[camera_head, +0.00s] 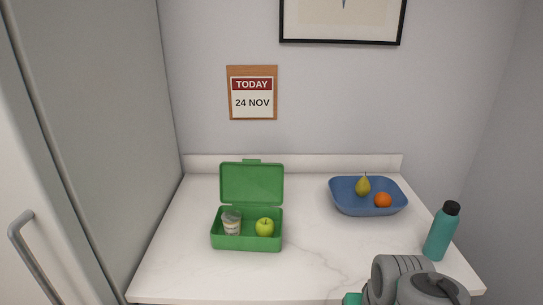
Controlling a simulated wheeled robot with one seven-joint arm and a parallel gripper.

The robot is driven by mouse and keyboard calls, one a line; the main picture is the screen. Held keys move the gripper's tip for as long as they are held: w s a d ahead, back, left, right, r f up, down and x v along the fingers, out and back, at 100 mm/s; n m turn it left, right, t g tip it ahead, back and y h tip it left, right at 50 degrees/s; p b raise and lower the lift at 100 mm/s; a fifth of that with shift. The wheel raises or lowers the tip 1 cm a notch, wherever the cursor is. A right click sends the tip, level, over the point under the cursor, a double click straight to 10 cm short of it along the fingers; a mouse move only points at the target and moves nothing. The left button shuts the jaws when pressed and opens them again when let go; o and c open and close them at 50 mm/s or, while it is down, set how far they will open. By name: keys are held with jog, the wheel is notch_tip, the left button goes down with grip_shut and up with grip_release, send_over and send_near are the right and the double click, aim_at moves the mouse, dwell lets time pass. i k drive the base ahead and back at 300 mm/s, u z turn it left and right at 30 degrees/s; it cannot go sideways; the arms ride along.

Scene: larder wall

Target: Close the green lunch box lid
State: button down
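The green lunch box (246,243) stands on the left half of the white counter. Its lid (252,184) is hinged up at the back and stands nearly upright, so the box is open. A small cup (231,223) and a green apple (265,227) sit inside the box. Part of my grey arm shows at the bottom right, apart from the lunch box. My gripper's fingers cannot be seen.
A blue bowl (348,205) with a pear (363,186) and an orange (383,200) stands at the back right. A teal bottle (440,236) stands near the right edge. The counter (310,245) between box and bottle is clear. A tall cabinet borders the left.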

aim_at(249, 182)
jog(key=z, duration=0.85)
jog(key=k, duration=1.2)
jog(key=u, duration=1)
jog(key=i, duration=0.6)
jog(key=u, duration=0.05)
